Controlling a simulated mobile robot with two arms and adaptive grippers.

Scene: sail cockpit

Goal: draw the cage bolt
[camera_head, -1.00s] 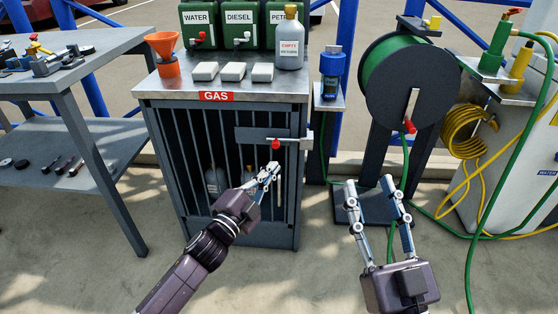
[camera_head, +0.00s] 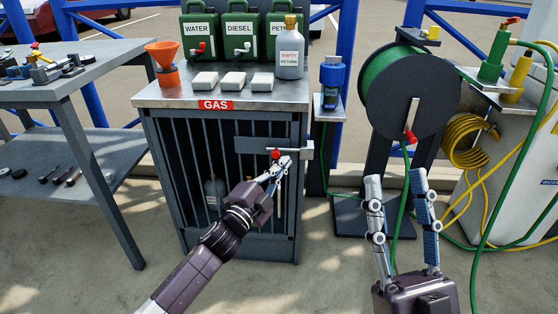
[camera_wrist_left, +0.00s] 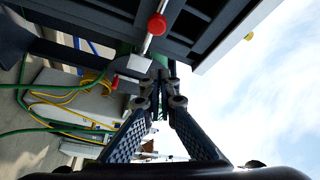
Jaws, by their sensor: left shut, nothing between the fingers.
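The grey gas cage (camera_head: 170,190) stands in the middle of the head view, its barred front facing me. Its cage bolt (camera_head: 297,150) is a metal bar at the upper right of the door, with a red knob (camera_head: 276,154). My left gripper (camera_head: 286,161) is shut and empty, its fingertips close beside the knob; the head view does not settle whether they touch. My right gripper (camera_head: 396,178) is open and empty, right of the cage.
Green cans (camera_head: 241,30), white blocks (camera_head: 233,80), an orange funnel (camera_head: 165,62) and a grey bottle (camera_head: 290,48) stand on the cage top. A hose reel (camera_head: 410,95) stands to the right, its green hose behind my right gripper. A workbench (camera_head: 75,90) is at left.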

